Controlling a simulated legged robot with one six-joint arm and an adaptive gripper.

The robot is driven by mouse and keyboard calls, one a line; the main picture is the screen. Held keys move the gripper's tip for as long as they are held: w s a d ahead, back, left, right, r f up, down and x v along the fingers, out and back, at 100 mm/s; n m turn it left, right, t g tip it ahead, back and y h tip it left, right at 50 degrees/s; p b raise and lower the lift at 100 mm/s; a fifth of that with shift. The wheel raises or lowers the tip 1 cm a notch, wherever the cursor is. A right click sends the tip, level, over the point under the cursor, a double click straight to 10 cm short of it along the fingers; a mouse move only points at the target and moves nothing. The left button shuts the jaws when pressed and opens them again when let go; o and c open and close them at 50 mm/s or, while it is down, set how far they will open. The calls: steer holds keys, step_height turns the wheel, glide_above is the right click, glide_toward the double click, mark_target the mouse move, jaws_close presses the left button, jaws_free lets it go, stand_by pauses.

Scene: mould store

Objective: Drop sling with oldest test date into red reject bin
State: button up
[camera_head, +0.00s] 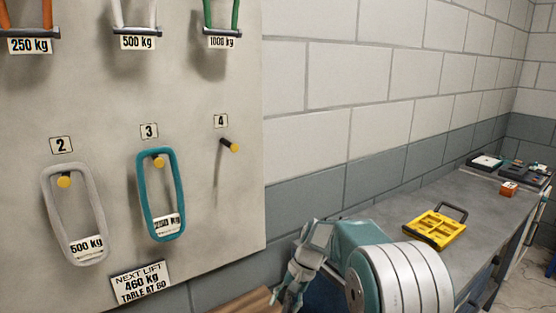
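A grey loop sling (47,212) hangs from the yellow-tipped peg under label 2, with a 500 kg tag at its bottom. A teal loop sling (178,190) hangs from the peg under label 3; its tag is too blurred to read. The peg under label 4 (230,145) is bare. No test date is legible on either sling. My gripper (289,294) is at the bottom centre, right of the board and away from both slings. Its fingers are seen side-on and partly cut off, so their opening is unclear. No red bin is in view.
A board (215,220) carries the pegs and a "NEXT LIFT 460 kg TABLE AT 80" sign (141,284). Orange, white and green slings show above, over 250, 500 and 1000 kg labels. A grey bench (385,212) at right holds a yellow case (434,229) and small items.

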steer(key=v, duration=1.2)
steer(key=s+d+r+n+t+h, duration=0.1)
steer(key=s+d+r+t, duration=0.1)
steer(key=s+r, duration=0.35)
steer(key=s+d+r+t+h, duration=0.1)
steer(key=s+d+r+t, duration=0.1)
steer(key=s, duration=0.7)
steer(key=s+d+f+n+t+h, duration=0.1)
steer(key=s+d+t, duration=0.1)
steer(key=s, duration=0.6)
steer(key=s+d+f+n+t+h, duration=0.1)
steer(key=s+d+f+t, duration=0.1)
steer(key=s, duration=0.6)
steer(key=shift+d+f+t+h, duration=0.2)
steer(key=shift+d+t+h, duration=0.2)
steer(key=shift+d, duration=0.1)
